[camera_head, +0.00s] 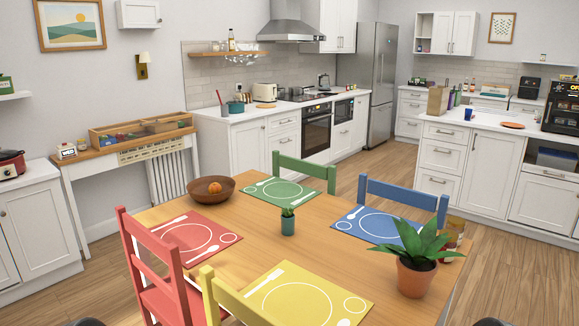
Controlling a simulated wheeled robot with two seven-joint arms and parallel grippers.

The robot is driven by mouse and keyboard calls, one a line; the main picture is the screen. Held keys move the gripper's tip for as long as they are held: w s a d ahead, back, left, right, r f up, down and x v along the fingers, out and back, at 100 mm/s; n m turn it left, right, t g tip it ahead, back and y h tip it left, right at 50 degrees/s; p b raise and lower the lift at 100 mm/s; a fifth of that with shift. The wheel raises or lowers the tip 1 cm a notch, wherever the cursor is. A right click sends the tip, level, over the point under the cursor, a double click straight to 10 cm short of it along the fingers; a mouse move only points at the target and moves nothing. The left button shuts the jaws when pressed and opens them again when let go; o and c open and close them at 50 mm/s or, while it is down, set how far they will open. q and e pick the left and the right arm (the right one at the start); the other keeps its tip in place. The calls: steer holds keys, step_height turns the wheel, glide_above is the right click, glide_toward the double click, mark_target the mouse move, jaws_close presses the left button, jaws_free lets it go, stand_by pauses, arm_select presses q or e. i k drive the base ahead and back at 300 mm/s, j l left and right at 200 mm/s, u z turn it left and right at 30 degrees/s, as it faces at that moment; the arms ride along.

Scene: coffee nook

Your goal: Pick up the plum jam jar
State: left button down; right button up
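I cannot pick out a plum jam jar for certain. A small jar or group of jars (453,232) with a tan top and brownish sides stands at the right end of the wooden dining table (340,228). The potted plant (415,277) in front partly hides it, and its label and contents are too small to read. Dark rounded shapes show at the bottom edge, left and right, perhaps parts of my arms. Neither gripper's fingers are in view.
Red (170,236), green (262,192), blue (352,221) and yellow (283,306) placemats lie on the table, with matching chairs around it. Bare wood shows at the table's middle.

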mark_target(451, 245)
steer(key=l+u, duration=0.1)
steer(key=u, duration=0.2)
steer(key=l+u, duration=0.35)
steer(key=l, duration=0.6)
steer(key=l+u, duration=0.35)
steer(key=l, duration=0.6)
steer(key=k+l, duration=0.1)
steer(key=l, duration=1)
steer(key=k+l+u, duration=0.1)
steer(key=l, duration=0.4)
steer(key=k+l, duration=0.15)
steer(key=l, duration=0.4)
steer(key=k+l, duration=0.1)
steer(key=l, duration=0.45)
steer(key=k+l, duration=0.1)
steer(key=l, duration=0.4)
steer(key=k+l+u, duration=0.1)
steer(key=l, duration=0.45)
